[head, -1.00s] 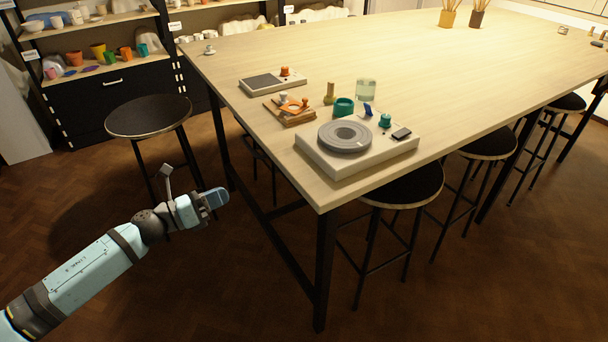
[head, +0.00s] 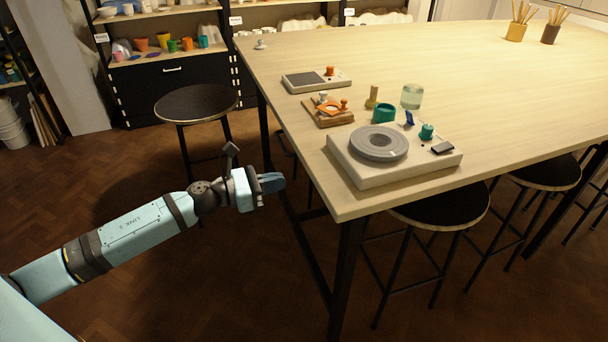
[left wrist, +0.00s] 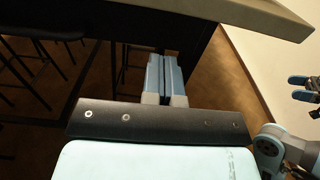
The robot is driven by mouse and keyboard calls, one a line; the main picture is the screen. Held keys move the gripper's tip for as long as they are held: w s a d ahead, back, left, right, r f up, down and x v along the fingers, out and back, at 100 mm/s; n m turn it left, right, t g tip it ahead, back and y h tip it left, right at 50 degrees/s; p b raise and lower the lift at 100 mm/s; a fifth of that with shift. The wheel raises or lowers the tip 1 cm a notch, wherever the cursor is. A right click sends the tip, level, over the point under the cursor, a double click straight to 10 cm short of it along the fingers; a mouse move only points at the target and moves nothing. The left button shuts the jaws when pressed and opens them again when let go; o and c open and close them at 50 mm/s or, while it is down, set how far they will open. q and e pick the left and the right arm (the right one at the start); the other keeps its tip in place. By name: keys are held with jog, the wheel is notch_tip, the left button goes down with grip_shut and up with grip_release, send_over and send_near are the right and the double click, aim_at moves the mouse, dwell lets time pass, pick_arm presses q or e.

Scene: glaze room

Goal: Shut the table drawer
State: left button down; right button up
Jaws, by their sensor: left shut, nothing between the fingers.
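The light wooden table (head: 500,95) fills the right of the head view. I cannot make out a table drawer under its top. In the left wrist view, the underside of a pale top (left wrist: 245,12) crosses the upper edge with dark parts below it. My left gripper (head: 273,182) is shut and empty, left of the table's near corner and lower than its top. Its closed blue fingers also show in the left wrist view (left wrist: 164,75). My right gripper (left wrist: 302,89) is at the right edge of that view, its fingers apart, partly cut off.
A round black stool (head: 196,102) stands left of the table, beyond my left arm. A grey turntable (head: 379,143) and small tools sit near the table corner. A black cabinet (head: 165,90) stands behind. The floor at front left is clear.

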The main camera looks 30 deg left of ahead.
pick_arm(q)
jog(key=x, duration=0.6)
jog(key=shift+w+d, duration=0.25)
jog(key=shift+w, duration=0.05)
pick_arm(e)
jog(key=shift+d, duration=0.1)
pick_arm(q)
jog(key=p+x, duration=0.1)
jog(key=x, duration=0.3)
jog(key=shift+d, duration=0.1)
jog(key=shift+r, duration=0.1)
pick_arm(e)
jog(key=shift+s, duration=0.1)
jog(key=shift+r, duration=0.1)
